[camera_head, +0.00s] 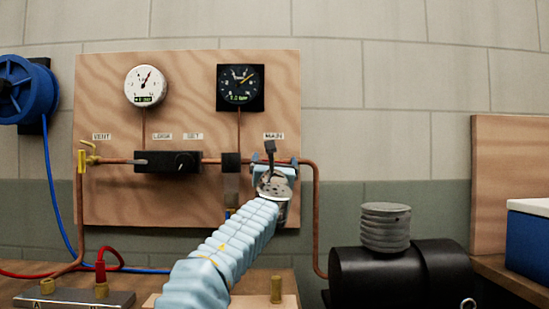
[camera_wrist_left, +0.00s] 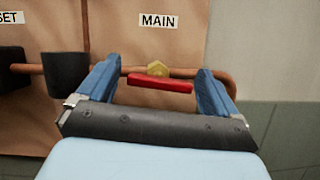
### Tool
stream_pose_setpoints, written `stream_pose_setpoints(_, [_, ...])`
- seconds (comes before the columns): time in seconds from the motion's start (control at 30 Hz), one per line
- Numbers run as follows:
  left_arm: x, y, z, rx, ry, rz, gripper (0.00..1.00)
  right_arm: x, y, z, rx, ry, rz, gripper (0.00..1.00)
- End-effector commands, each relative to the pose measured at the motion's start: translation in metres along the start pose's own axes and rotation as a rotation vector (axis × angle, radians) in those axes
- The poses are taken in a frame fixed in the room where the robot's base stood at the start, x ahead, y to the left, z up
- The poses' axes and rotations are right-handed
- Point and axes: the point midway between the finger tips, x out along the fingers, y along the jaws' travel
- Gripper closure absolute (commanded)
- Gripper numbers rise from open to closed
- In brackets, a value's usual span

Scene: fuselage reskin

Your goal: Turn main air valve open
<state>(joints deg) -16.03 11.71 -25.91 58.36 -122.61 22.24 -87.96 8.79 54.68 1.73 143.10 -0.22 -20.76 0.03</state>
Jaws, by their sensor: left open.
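The MAIN valve shows in the left wrist view as a red lever handle (camera_wrist_left: 160,84) below a brass hex nut (camera_wrist_left: 158,68) on the copper pipe. The handle lies nearly level, roughly along the pipe. In the head view my arm hides the valve under the MAIN label (camera_head: 273,136). My left gripper (camera_head: 275,160) is in front of the board at the valve. In the left wrist view its two blue fingers (camera_wrist_left: 158,72) are spread wide, one on each side of the handle, with nothing gripped. Whether the fingers touch the pipe, I cannot tell. My right gripper is not in view.
A wooden board (camera_head: 110,205) carries a white gauge (camera_head: 146,86), a black gauge (camera_head: 240,88) and a black regulator block (camera_head: 167,161). A yellow vent valve (camera_head: 84,158) is at left. A black compressor (camera_head: 400,275) stands at lower right, and a blue hose reel (camera_head: 24,90) hangs left.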

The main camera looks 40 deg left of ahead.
Motion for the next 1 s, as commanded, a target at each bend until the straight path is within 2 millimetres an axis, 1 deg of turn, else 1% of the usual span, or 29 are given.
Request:
stream_pose_setpoints(0.2, [0.0004, 0.0000, -0.0005, -0.001, 0.000, 0.000, 0.06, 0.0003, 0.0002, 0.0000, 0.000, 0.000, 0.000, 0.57])
stream_pose_setpoints(0.23, [0.0003, 0.0000, -0.0005, -0.001, 0.000, 0.000, 0.08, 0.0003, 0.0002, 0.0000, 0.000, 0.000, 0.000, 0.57])
stream_pose_setpoints(0.5, [0.0002, -0.0003, -0.0004, -0.001, 0.000, 0.000, 0.49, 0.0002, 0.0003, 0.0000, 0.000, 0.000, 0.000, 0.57])
stream_pose_setpoints(0.6, [0.0002, -0.0003, -0.0005, -0.001, 0.000, 0.000, 0.62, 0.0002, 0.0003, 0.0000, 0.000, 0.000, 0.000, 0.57])
stream_pose_setpoints(0.67, [-0.0001, -0.0007, -0.0011, -0.012, 0.000, 0.005, 0.62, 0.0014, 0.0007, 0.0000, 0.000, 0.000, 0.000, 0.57])
stream_pose_setpoints(0.8, [-0.0004, -0.0015, -0.0020, -0.119, 0.000, 0.048, 0.62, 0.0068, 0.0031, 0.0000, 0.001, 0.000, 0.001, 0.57])
stream_pose_setpoints(1.0, [0.0001, -0.0007, -0.0007, -0.125, 0.001, 0.050, 0.62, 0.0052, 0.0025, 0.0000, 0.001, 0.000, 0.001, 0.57])
